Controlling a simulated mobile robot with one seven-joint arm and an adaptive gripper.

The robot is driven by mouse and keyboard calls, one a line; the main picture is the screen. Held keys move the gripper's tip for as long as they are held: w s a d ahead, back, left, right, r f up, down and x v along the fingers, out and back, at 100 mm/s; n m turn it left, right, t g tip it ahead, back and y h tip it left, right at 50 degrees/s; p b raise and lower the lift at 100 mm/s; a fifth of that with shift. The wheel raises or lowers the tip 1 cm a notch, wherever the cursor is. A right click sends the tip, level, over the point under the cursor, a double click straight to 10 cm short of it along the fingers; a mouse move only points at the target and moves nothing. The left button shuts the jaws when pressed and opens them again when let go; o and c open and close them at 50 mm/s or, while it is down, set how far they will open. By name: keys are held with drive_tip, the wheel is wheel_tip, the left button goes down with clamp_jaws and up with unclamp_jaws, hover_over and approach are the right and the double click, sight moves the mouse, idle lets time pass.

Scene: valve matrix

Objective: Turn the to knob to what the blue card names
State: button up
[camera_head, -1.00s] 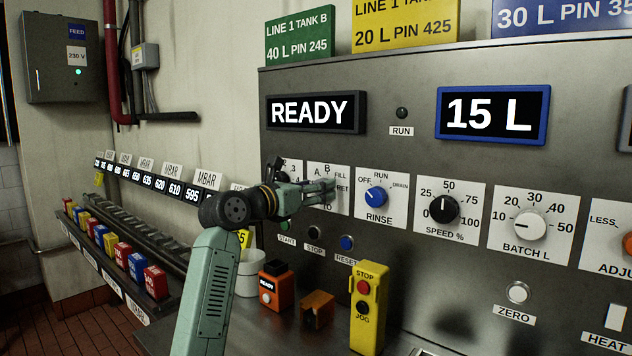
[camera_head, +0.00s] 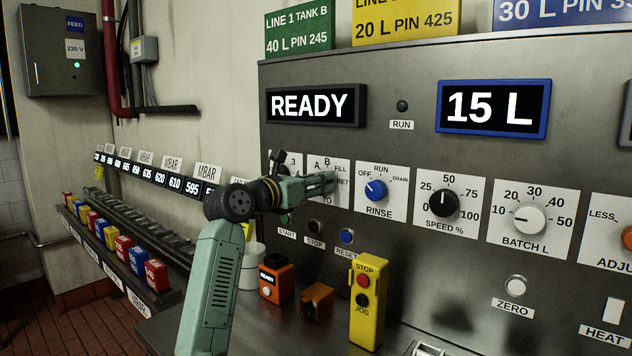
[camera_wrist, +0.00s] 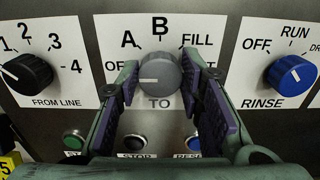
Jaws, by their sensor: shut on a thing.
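The grey TO knob (camera_wrist: 160,72) is in the middle of the wrist view, on a white plate marked A, B and FILL, with OF… and …ET partly hidden at the sides. Its white pointer line points left, about toward the OF… mark. My gripper (camera_wrist: 162,90) is shut on the knob, one purple-padded finger on each side. In the head view my gripper (camera_head: 330,183) reaches the TO plate (camera_head: 342,172) and hides the knob. The blue card (camera_head: 565,14) is at the top right, cut off by the frame; "30 L PIN 35" shows, its upper line does not.
The black FROM LINE knob (camera_wrist: 28,74) is left of the TO knob, and the blue RINSE knob (camera_wrist: 290,75) is right. Green (camera_head: 300,35) and yellow (camera_head: 405,22) cards stand above the panel. A yellow STOP/JOG box (camera_head: 368,303) stands below. Displays read READY and 15 L.

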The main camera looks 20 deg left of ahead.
drive_tip(key=shift+c, duration=0.9)
drive_tip(key=shift+s+d+f+m+b, duration=0.1)
drive_tip(key=shift+m+b, duration=1.3)
drive_tip(key=shift+m, duration=3.05)
drive_tip(key=shift+d+f+m+b, duration=0.1)
drive_tip(key=shift+m+b, duration=1.25)
drive_tip(key=shift+m, duration=3.1)
